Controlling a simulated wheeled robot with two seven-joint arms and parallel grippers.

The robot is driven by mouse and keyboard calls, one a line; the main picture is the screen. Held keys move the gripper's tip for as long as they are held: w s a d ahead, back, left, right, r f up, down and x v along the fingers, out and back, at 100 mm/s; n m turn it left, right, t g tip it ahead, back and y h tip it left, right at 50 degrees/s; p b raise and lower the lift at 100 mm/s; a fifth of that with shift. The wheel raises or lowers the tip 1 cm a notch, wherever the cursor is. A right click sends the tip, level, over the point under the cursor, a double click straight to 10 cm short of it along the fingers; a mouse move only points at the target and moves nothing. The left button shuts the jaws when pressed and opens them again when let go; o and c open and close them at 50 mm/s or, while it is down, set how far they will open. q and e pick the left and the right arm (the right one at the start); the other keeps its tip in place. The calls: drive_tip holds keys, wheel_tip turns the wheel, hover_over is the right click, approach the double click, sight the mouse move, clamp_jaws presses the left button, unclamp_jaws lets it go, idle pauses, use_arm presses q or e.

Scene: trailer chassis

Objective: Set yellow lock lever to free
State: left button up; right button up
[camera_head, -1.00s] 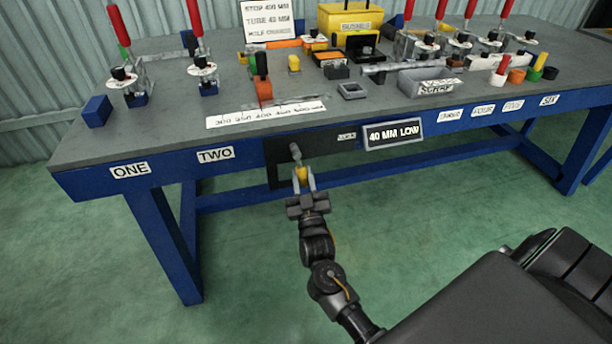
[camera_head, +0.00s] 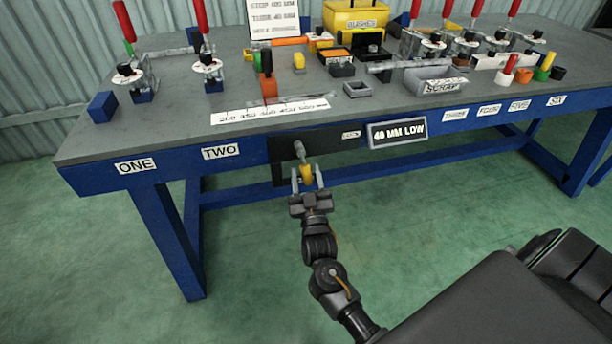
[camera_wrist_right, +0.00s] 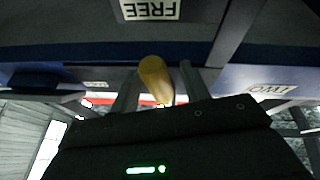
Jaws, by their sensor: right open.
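The yellow lock lever (camera_head: 306,173) hangs below a grey pivot at the black plate (camera_head: 326,142) on the bench's front edge. In the right wrist view the yellow lever (camera_wrist_right: 155,78) points towards the camera. My right gripper (camera_head: 306,180) is open, with one finger on each side of the lever; whether either touches it I cannot tell. It also shows in the right wrist view (camera_wrist_right: 158,85). An upside-down FREE label (camera_wrist_right: 150,10) is at the top of that view. A small label, seemingly LOCK (camera_head: 351,134), is on the plate's right. My left gripper is not in view.
The grey bench top (camera_head: 185,135) carries red-handled clamps (camera_head: 203,50), a ruler strip (camera_head: 270,110) and a SCRAP tray (camera_head: 436,84). A 40 MM LOW sign (camera_head: 397,132) juts out right of the plate. The floor before the bench is clear.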

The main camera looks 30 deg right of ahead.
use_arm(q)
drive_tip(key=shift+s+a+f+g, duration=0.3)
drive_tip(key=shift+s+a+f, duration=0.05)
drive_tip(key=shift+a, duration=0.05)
use_arm(e)
drive_tip(key=v, duration=1)
drive_tip(key=shift+s, duration=0.3)
drive_tip(key=shift+a+f, duration=0.15)
